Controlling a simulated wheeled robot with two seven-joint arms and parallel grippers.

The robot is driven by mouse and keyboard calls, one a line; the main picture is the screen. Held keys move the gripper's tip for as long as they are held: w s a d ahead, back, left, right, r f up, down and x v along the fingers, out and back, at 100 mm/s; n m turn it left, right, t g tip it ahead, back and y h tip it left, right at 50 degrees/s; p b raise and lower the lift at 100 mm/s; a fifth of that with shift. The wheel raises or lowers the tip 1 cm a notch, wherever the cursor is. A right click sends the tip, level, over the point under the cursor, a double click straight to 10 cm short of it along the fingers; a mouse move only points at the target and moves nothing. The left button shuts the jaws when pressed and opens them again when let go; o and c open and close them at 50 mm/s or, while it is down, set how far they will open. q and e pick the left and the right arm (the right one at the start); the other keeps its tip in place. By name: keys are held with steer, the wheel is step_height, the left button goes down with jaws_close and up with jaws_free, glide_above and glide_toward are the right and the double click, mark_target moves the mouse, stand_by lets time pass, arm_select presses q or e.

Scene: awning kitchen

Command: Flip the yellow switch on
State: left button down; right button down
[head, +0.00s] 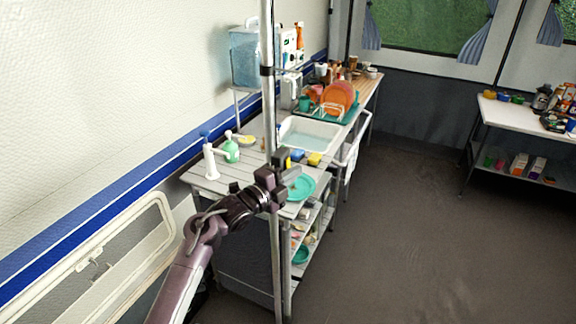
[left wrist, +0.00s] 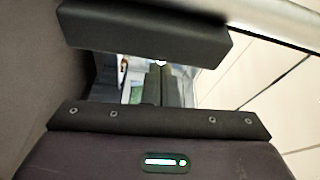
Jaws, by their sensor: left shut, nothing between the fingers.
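I cannot make out a yellow switch in either view. My left gripper (head: 283,181) is near the middle of the head view, beside the upright metal pole (head: 268,100) and in front of the grey counter's near end. It is shut with nothing held. The left wrist view looks along its dark fingers (left wrist: 160,90), with a narrow, bright gap of background around them. Whether the gripper touches the pole cannot be told. My right gripper is in neither view.
The slatted counter (head: 235,180) holds a white pump bottle (head: 210,160), a green bottle (head: 231,150), a teal plate (head: 301,187), a small yellow item (head: 314,159) and a white sink (head: 308,134). A white table (head: 515,115) stands far right. The brown floor (head: 420,230) is clear.

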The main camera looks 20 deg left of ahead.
arm_select(q)
steer(key=shift+w+a+f, duration=0.1)
steer(key=shift+a, duration=0.65)
steer(key=shift+d, duration=0.1)
steer(key=shift+a+m+b, duration=0.45)
steer(key=shift+m+b, duration=0.05)
steer(key=shift+b, duration=0.25)
